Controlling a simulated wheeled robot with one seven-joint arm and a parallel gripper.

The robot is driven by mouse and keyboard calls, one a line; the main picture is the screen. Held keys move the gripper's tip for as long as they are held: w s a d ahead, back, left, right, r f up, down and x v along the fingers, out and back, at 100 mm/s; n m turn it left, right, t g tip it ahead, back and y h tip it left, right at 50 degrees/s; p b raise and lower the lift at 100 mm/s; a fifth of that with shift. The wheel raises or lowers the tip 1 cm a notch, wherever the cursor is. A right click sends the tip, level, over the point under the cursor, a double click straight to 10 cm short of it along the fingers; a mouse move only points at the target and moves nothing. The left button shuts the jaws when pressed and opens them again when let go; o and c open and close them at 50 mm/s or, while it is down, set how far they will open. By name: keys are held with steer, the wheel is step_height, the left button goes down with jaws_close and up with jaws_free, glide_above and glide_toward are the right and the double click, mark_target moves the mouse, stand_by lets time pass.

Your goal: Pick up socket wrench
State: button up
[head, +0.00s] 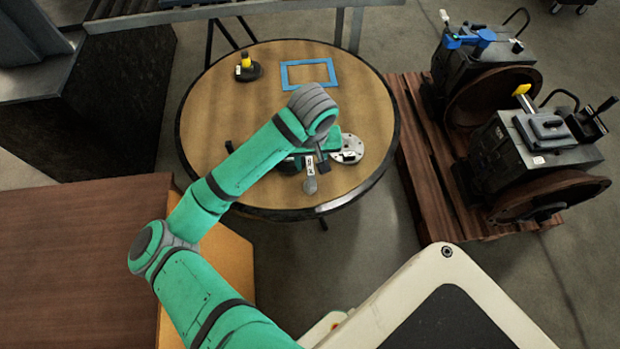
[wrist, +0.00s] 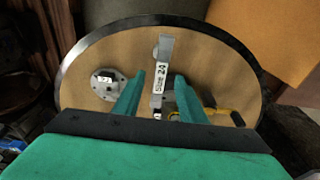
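The socket wrench appears to be the grey bar with a white "Size 24" label (wrist: 164,50), lying on the round table. In the head view its grey end (head: 310,186) shows just below my gripper, and the rest is partly hidden. My gripper (wrist: 160,80) is open, with its two green fingers apart and pointing toward the table. In the wrist view the labelled bar lies between the fingertips, running away from me. I cannot tell how far above it the fingers are.
The round wooden table (head: 215,110) also holds a metal disc (head: 350,150), a blue frame (head: 287,77) and a black-and-yellow item (head: 247,68). A yellow-handled tool (wrist: 236,118) lies right of the fingers. Heavy machine parts (head: 535,140) stand on a wooden pallet (head: 425,190) at right.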

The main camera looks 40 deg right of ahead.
steer(key=shift+w+d+f, duration=0.1)
steer(key=shift+w+f, duration=0.1)
steer(key=shift+f, duration=1.6)
steer(key=shift+w+d+f, duration=0.1)
steer(key=shift+w+f, duration=0.1)
steer(key=shift+f, duration=1.55)
jaws_close()
